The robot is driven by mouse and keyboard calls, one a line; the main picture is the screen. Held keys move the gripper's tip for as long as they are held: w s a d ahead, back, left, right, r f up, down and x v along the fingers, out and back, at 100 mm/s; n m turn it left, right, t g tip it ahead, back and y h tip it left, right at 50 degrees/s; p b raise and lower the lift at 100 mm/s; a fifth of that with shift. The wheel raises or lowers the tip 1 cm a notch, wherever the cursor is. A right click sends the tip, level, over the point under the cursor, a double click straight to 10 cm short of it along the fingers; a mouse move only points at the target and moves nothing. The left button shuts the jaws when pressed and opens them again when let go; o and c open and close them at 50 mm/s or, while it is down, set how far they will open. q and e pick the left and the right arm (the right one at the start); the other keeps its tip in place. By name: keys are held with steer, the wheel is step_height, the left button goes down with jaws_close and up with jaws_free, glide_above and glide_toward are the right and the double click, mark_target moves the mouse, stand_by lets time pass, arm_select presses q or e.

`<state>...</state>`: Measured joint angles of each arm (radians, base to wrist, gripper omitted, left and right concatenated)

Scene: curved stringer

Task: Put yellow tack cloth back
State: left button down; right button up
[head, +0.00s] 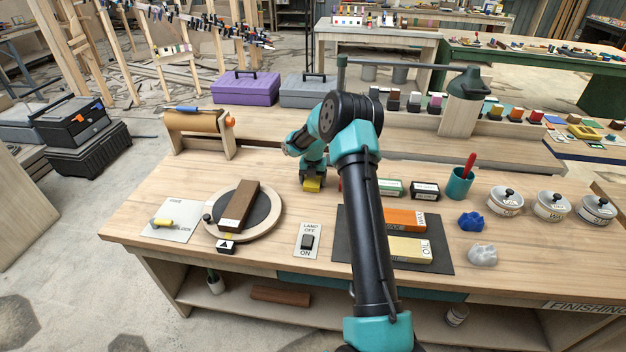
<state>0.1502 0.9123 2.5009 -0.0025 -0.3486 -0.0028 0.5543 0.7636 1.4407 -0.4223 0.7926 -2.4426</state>
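A small yellow thing (312,185), which looks like the yellow tack cloth, shows right at the fingertips of my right gripper (312,181), just behind the middle of the bench. My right gripper points down over it. The fingers are small and partly hidden, so I cannot tell whether they are closed on it, or whether it touches the bench top. My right arm crosses the view from the bottom and hides part of the bench. My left gripper is not in view.
A turntable (275,221) with a brown wood block (240,205) stands at left. A dark mat (437,265) holds the WAX (405,219) and OIL (405,251) blocks. A blue crumpled cloth (471,222), a white one (482,255), a teal cup (459,185) and lidded tins (551,206) are at right.

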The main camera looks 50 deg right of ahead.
steer(key=shift+o, duration=1.4)
step_height(320, 180, up, 12)
steer(key=shift+r, duration=0.15)
